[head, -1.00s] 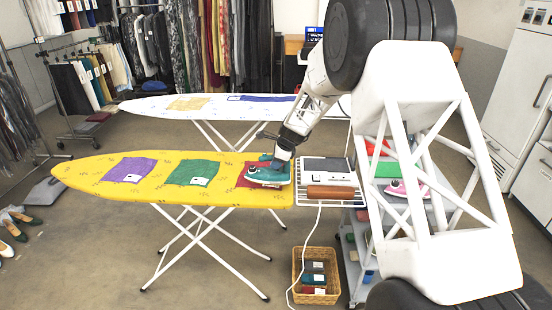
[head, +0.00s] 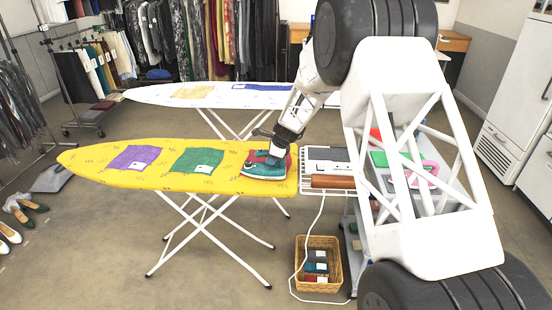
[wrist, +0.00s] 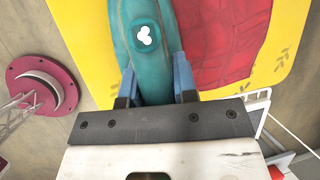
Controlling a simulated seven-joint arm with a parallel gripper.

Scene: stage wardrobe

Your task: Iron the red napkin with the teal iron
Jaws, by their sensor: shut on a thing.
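The teal iron (head: 262,173) is on the yellow ironing board (head: 110,178), at its right end, over the red napkin (head: 255,156). The iron hides much of the napkin in the head view. In the wrist view the red napkin (wrist: 222,40) lies flat to the right of the iron (wrist: 148,75), with some creases showing. My gripper (wrist: 157,88) has its blue fingers shut on the iron from both sides. In the head view my gripper (head: 277,153) is above the iron. Whether the soleplate touches the cloth is hard to see.
Purple (head: 135,159) and green (head: 197,160) napkins lie left on the board. A white rack with a brown bar (head: 333,181) adjoins its right end. A basket (head: 319,264) and trailing white cord are below. A white ironing board (head: 160,97) stands behind.

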